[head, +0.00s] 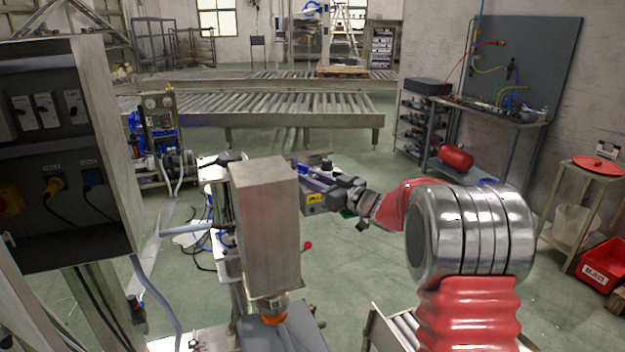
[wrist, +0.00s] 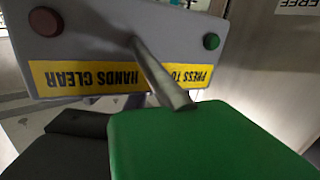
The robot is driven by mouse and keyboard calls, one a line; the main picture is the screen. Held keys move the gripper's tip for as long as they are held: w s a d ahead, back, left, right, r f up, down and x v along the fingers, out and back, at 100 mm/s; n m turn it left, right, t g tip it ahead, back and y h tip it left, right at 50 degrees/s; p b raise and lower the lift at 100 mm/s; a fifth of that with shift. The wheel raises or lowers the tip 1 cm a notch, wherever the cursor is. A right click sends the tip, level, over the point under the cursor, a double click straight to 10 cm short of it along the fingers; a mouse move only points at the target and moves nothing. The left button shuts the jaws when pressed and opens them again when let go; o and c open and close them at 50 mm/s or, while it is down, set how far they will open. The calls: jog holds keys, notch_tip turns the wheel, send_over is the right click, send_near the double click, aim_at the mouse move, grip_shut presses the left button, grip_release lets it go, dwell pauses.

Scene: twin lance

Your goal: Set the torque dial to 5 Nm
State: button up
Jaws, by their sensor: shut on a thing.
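My gripper (head: 357,197) reaches left to a grey-blue control box (head: 315,202) with a yellow label in the head view. In the wrist view my gripper is shut on a smooth green thing (wrist: 200,140) that fills the lower middle. A dark part (wrist: 70,145) lies to its left. A metal rod (wrist: 160,75) runs from the green thing's top edge towards the box. The box's grey face (wrist: 100,40) carries a red button (wrist: 45,20), a green button (wrist: 211,41) and a yellow label. I cannot make out a torque dial or its setting.
A tall metal column (head: 265,220) stands left of the box. An open electrical cabinet (head: 130,150) is at the far left. Roller conveyors (head: 260,103) cross the back, and a workbench (head: 500,113) stands at the right. Open floor lies behind my arm.

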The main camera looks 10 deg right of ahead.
jog(key=c, duration=0.4)
jog(key=shift+r+m+t+h, duration=0.1)
jog(key=shift+m+t+h, duration=0.3)
jog(key=shift+m+h, duration=0.15)
jog(key=shift+r+m+t+h, duration=0.1)
jog(key=shift+m+t+h, duration=0.85)
jog(key=shift+h, duration=0.7)
jog(key=shift+r+m+h, duration=0.1)
jog(key=shift+m+h, duration=0.3)
jog(key=shift+d+m+h, duration=0.15)
jog(key=shift+m+h, duration=0.25)
jog(key=shift+h, duration=0.3)
jog(key=o, duration=1)
jog(key=shift+f, duration=0.25)
jog(key=shift+o, duration=0.2)
